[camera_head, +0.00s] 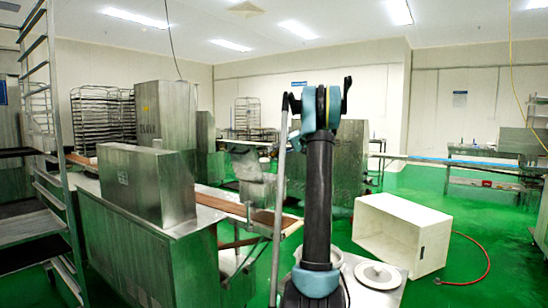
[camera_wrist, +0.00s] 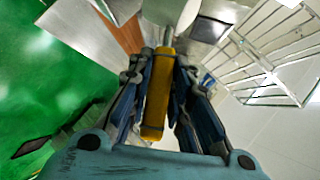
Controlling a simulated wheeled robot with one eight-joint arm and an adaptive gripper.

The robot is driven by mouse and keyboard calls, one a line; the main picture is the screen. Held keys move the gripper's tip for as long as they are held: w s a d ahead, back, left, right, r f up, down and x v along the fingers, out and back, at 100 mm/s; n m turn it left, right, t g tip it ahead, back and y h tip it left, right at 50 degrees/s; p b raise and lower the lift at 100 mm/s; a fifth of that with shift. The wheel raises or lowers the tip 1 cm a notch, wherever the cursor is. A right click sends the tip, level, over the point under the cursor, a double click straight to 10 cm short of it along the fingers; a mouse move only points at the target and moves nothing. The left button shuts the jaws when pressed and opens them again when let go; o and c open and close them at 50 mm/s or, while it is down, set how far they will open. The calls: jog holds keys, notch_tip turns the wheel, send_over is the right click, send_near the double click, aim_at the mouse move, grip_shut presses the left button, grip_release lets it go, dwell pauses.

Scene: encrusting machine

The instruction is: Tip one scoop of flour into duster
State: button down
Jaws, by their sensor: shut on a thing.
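In the wrist view my gripper (camera_wrist: 161,64) is shut around the yellow handle (camera_wrist: 157,98) of a tool. A metal shaft runs from the handle's far end towards a pale, rounded metal part, which may be the scoop's bowl. I cannot tell whether flour is in it. In the head view my arm rises in the middle, and my gripper and the tool do not show clearly. The duster cannot be picked out with certainty; a metal unit (camera_head: 256,186) over the conveyor, partly behind my arm, may be it.
A brown conveyor belt (camera_head: 222,204) runs beside a steel machine (camera_head: 145,185) at left. A tilted white bin (camera_head: 430,238) and a white dish (camera_head: 392,280) are right of my arm. A tall rack (camera_head: 50,165) stands far left. A red hose (camera_head: 484,250) lies on the open green floor.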

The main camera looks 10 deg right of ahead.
jog(key=shift+s+a+r+n+t, duration=0.15)
jog(key=shift+s+r+n+t, duration=0.2)
jog(key=shift+r+n+t, duration=0.2)
jog(key=s+a+n+t, duration=0.5)
jog(key=s+n+t, duration=0.3)
jog(key=s+n, duration=0.5)
jog(key=shift+s+a+r+t, duration=0.2)
jog(key=shift+s+r+t, duration=0.15)
jog(key=shift+s, duration=0.15)
dwell(2.1)
dwell(1.4)
